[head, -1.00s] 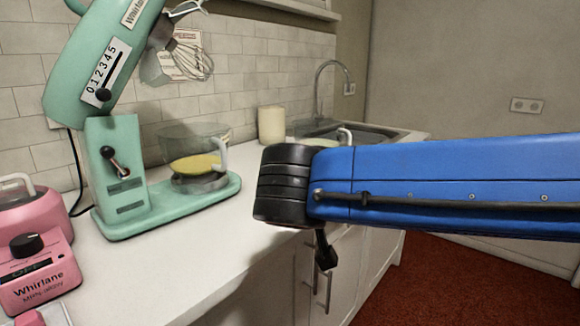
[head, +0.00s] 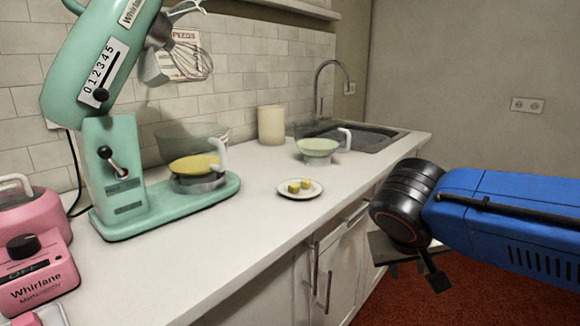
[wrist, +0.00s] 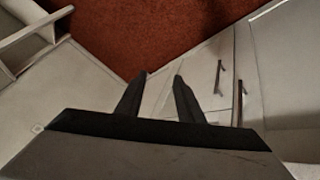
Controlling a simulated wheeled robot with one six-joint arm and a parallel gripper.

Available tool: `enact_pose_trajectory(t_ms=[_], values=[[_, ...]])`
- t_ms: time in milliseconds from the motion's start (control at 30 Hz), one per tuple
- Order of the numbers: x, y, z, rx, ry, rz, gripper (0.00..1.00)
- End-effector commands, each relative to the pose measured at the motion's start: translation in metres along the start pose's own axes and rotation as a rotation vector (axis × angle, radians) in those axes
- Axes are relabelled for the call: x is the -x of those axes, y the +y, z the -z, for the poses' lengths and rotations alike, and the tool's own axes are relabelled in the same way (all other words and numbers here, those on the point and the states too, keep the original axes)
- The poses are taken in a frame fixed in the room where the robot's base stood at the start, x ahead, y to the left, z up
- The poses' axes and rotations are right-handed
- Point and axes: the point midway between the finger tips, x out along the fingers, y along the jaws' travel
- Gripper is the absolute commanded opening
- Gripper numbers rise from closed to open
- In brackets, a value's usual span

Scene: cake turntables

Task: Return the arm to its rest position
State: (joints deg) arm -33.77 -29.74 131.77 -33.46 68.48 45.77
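My arm, blue with a black joint, reaches in from the right side of the head view. My gripper (wrist: 162,76) shows in the wrist view with its two dark fingers apart and nothing between them. It points down toward the red floor and the cabinet fronts. In the head view only part of the gripper shows below the black joint, off the counter's front edge and touching nothing that I can see.
The white counter (head: 235,235) holds a green stand mixer (head: 118,170) with a clear bowl, a small plate (head: 313,192) with yellow cubes, a pale green bowl (head: 318,148), a cream canister (head: 271,126) and a pink appliance (head: 35,255). A sink (head: 362,137) is behind. Red floor (head: 440,300) is open at right.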

Motion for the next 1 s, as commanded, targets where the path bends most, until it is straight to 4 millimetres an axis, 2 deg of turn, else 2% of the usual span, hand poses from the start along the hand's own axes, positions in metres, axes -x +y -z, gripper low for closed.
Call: enact_pose_trajectory(t_ms=[33, 200, 600, 800, 1000], values=[[-0.006, 0.008, -0.01, -0.005, -0.022, 0.014, 0.34], [-0.02, 0.023, -0.041, 0.004, -0.081, 0.08, 0.34], [-0.043, 0.036, -0.103, -0.012, -0.114, 0.245, 0.34], [-0.048, 0.036, -0.12, -0.026, -0.089, 0.301, 0.34], [-0.05, 0.035, -0.126, -0.031, -0.071, 0.323, 0.34]])
